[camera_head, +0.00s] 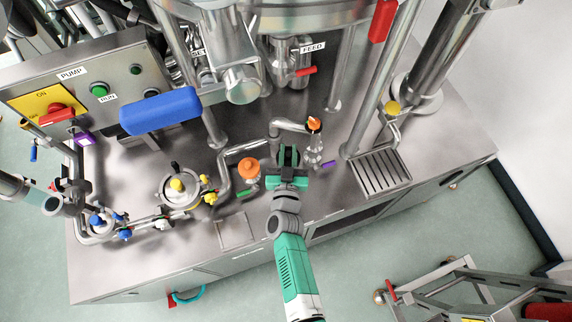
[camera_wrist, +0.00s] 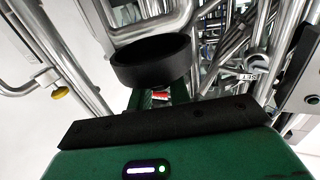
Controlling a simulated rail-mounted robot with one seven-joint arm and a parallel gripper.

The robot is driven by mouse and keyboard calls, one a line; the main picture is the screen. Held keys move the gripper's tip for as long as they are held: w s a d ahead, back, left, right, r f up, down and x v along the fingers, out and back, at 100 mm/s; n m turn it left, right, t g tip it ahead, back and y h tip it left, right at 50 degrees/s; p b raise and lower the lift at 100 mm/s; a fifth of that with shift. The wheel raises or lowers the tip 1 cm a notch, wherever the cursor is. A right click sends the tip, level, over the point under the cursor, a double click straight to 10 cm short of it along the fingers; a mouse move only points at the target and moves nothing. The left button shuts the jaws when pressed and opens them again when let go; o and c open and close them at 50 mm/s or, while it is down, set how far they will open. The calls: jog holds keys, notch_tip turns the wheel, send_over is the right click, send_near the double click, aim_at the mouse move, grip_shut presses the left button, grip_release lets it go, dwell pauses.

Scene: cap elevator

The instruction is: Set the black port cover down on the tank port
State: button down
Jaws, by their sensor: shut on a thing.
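The black port cover (camera_wrist: 150,62) is a round, thick black cap in the wrist view. My gripper (camera_wrist: 158,97), with green fingers, is shut on it and holds it out ahead of the palm. In the head view my gripper (camera_head: 288,156) is over the front part of the steel bench, and the cover is hard to tell from the dark fingers. The tank (camera_head: 310,14) is at the top of the head view. A wide steel stub (camera_head: 241,84) juts from its front, above and left of my gripper. I cannot tell whether this is the tank port.
A FEED valve with a red handle (camera_head: 306,71) is on the tank. Bent steel pipes (camera_head: 247,146) and an orange-topped valve (camera_head: 249,168) stand close left of my gripper. Another orange-topped fitting (camera_head: 314,126) is close right.

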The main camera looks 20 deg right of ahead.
aim_at(288, 164)
jog(key=shift+d, duration=0.1)
dwell(0.3)
notch_tip(288, 164, down, 7)
jog(key=b, duration=0.6)
jog(key=shift+f+b, duration=1.65)
dwell(1.5)
jog(key=shift+r, duration=0.2)
jog(key=shift+r+p, duration=0.2)
jog(key=shift+p, duration=0.25)
jog(key=shift+f, duration=0.2)
dwell(2.0)
jog(key=shift+r, duration=0.2)
